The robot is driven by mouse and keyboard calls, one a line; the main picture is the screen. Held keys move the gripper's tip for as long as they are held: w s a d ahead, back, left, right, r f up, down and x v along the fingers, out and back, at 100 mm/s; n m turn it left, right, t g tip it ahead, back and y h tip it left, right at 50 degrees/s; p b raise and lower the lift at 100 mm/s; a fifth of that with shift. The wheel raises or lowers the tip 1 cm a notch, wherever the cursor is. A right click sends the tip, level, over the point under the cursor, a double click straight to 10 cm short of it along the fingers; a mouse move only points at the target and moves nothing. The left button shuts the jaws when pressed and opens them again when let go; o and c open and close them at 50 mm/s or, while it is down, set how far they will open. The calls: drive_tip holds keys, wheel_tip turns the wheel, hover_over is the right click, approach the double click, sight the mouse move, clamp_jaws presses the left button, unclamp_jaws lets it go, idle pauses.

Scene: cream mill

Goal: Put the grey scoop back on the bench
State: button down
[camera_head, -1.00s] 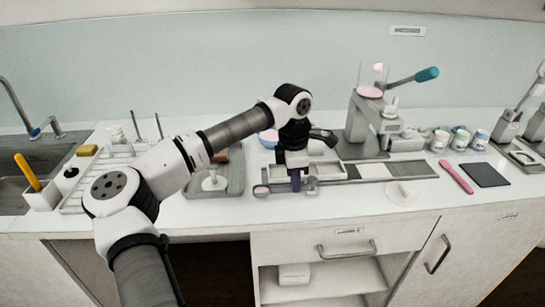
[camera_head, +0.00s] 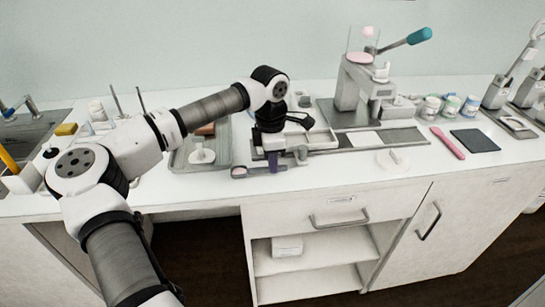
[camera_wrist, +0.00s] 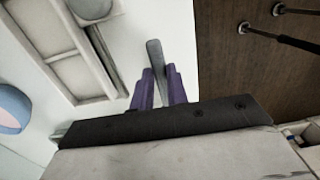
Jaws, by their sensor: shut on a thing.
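My gripper (camera_head: 275,163) has purple fingers and is over the front part of the white bench (camera_head: 345,178), left of its middle. It is shut on the grey scoop (camera_head: 239,171), whose small round bowl, pinkish inside, points left in the head view. In the wrist view the scoop's flat grey handle (camera_wrist: 154,55) runs out between the purple fingertips (camera_wrist: 160,80). The bowl cannot be made out there. I cannot tell whether the scoop touches the bench.
A grey tray (camera_head: 178,160) with a white piece stands to the left. A press (camera_head: 350,85), a pink tool (camera_head: 447,143) and a dark pad (camera_head: 474,140) are to the right. The bench's front edge is close.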

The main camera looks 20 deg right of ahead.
drive_tip(key=shift+f, duration=0.1)
idle(0.3)
drive_tip(key=shift+a+f+b, duration=0.15)
drive_tip(key=shift+f+b, duration=0.1)
drive_tip(key=shift+b, duration=0.15)
drive_tip(key=shift+f+b, duration=0.4)
drive_tip(key=shift+b, duration=0.05)
drive_tip(key=c, duration=1.3)
unclamp_jaws()
wheel_tip(320, 180, up, 14)
drive_tip(key=b, duration=0.2)
drive_tip(key=shift+w+a, duration=0.15)
drive_tip(key=shift+w, duration=0.05)
